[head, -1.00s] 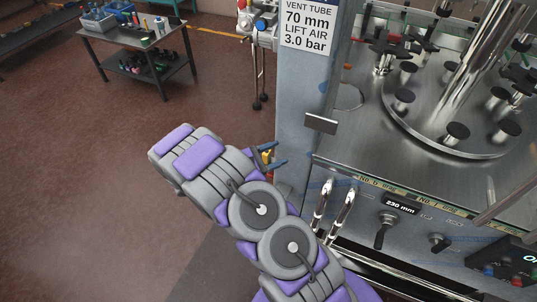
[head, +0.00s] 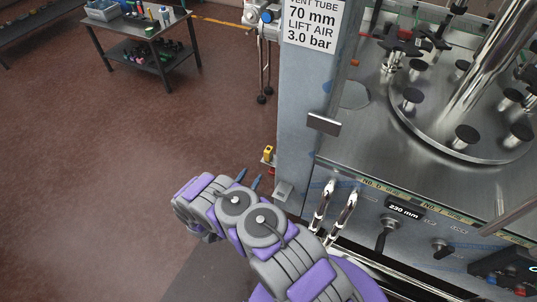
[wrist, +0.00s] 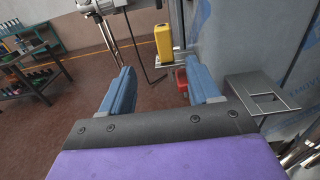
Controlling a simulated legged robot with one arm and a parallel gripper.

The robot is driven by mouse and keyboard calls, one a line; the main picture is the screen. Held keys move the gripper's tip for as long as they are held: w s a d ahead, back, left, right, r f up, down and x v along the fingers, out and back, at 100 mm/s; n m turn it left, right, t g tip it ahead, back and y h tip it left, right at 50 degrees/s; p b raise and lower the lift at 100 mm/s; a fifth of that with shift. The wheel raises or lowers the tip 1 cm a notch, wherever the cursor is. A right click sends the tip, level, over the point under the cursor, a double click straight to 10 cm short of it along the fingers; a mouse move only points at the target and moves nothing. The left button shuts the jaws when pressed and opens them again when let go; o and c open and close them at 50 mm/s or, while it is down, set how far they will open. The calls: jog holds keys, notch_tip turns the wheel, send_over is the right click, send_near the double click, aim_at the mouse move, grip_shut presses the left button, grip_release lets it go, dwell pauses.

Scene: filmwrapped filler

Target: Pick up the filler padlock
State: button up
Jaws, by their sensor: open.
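My gripper (wrist: 159,74) is open and empty, with its two blue fingers spread in the wrist view. In the head view its fingertips (head: 248,178) point up, below and left of a small yellow block at the machine's corner post. In the wrist view the yellow block (wrist: 163,43) is upright on a small metal bracket (wrist: 172,62), beyond the gap between the fingers. A red block (wrist: 182,82) is under the bracket, partly hidden by the right finger. I cannot tell which of these is the padlock; no shackle shows clearly.
The filler's grey post (head: 300,110) stands close to the right, with a small metal plate (wrist: 262,97) jutting out. Chrome handles (head: 335,210) are right of my arm. A cart (head: 145,35) stands far back. Open brown floor (head: 130,140) lies to the left.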

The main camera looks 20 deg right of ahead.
aim_at(266, 154)
jog(key=b+x, duration=0.1)
jog(key=x, duration=0.8)
jog(key=shift+w+d, duration=0.15)
jog(key=shift+d, duration=0.2)
jog(key=shift+b+x, duration=0.75)
jog(key=shift+x, duration=2.2)
jog(key=shift+d+r, duration=0.1)
jog(key=shift+r, duration=0.05)
jog(key=shift+c, duration=0.2)
jog(key=c, duration=1.1)
jog(key=shift+r, duration=0.1)
